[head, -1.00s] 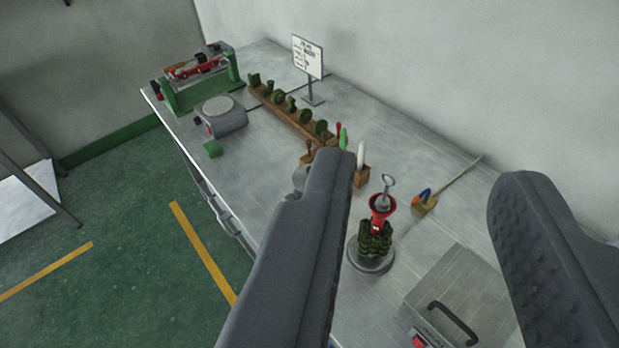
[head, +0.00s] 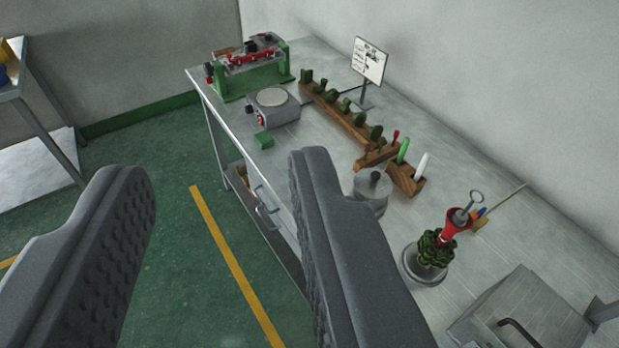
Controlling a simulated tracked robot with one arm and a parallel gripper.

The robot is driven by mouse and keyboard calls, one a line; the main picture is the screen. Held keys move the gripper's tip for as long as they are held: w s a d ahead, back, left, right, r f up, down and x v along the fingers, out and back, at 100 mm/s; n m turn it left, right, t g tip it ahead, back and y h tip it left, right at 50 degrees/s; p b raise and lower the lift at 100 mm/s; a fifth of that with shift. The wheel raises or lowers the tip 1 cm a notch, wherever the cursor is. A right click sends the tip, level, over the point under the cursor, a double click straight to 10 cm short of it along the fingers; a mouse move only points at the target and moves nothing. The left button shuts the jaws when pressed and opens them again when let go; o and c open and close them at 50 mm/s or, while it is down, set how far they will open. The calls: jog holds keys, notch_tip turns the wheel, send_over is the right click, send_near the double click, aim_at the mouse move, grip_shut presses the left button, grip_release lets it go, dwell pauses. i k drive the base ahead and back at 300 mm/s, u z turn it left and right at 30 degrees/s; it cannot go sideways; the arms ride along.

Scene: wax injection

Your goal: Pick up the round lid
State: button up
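A round grey metal lid (head: 373,182) with a small dark knob sits on top of a short grey pot (head: 378,208) on the steel bench. The right finger of my gripper covers the pot's lower left part. My gripper (head: 222,168) is open, with nothing between its two dark grey fingers. The gap between them shows the green floor and the bench's front edge, and the lid lies to the right of both fingers in the picture.
A wooden rack (head: 345,115) of green wax pieces runs behind the lid, beside a tool block (head: 402,180). A wax tree on a round base (head: 425,268) stands to the right. A hot plate (head: 272,108) and green machine (head: 250,80) stand farther left. A sign (head: 369,61) stands behind.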

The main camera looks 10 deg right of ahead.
aim_at(371, 183)
jog(key=u, duration=2)
jog(key=i, duration=2.2)
jog(key=z, duration=3.15)
jog(key=i, duration=0.85)
jog(key=z, duration=0.05)
